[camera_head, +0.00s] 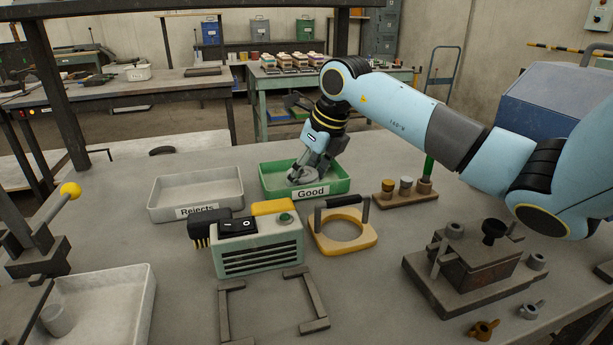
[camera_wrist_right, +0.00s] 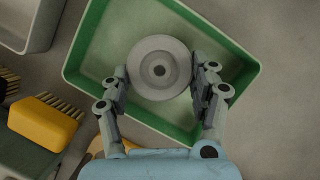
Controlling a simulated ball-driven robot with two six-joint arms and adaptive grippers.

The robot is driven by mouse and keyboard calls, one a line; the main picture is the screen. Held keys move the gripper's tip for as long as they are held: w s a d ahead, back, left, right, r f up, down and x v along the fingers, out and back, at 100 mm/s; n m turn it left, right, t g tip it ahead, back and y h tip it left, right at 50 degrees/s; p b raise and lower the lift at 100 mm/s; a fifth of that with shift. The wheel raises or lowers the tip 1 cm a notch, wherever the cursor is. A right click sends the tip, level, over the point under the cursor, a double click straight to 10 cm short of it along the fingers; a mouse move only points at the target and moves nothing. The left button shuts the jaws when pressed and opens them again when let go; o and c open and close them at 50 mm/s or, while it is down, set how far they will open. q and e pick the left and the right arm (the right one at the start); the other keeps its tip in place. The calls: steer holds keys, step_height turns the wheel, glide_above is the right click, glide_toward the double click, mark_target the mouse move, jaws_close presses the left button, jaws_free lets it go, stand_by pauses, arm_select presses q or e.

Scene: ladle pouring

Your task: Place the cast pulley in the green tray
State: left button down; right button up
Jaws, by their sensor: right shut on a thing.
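The cast pulley (camera_wrist_right: 159,68) is a grey round disc with a raised hub and a dark centre hole. My right gripper (camera_wrist_right: 160,82) is shut on it, one finger at each side. In the head view the pulley (camera_head: 304,173) shows partly behind the fingers of my right gripper (camera_head: 308,170), inside the outline of the green tray. The green tray (camera_head: 340,186) carries a "Good" label and stands at the middle back of the table. I cannot tell whether the pulley touches the tray's floor. My left gripper is not in view.
A grey tray labelled "Rejects" (camera_head: 195,188) stands left of the green one. A greenish switch box (camera_head: 258,248), a yellow ring frame (camera_head: 343,243) and a wooden peg rack (camera_head: 405,195) stand nearby. A dark metal fixture (camera_head: 470,272) is at right. A white bin (camera_head: 105,300) is at front left.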

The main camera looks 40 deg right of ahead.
steer(key=shift+f+b, duration=0.3)
steer(key=shift+s+a+f+b, duration=0.1)
steer(key=shift+s+f+b, duration=0.2)
steer(key=shift+f, duration=0.05)
steer(key=o, duration=1.1)
steer(key=shift+f, duration=0.1)
steer(key=o, duration=0.3)
steer(key=shift+w+f, duration=0.15)
steer(key=shift+w, duration=0.05)
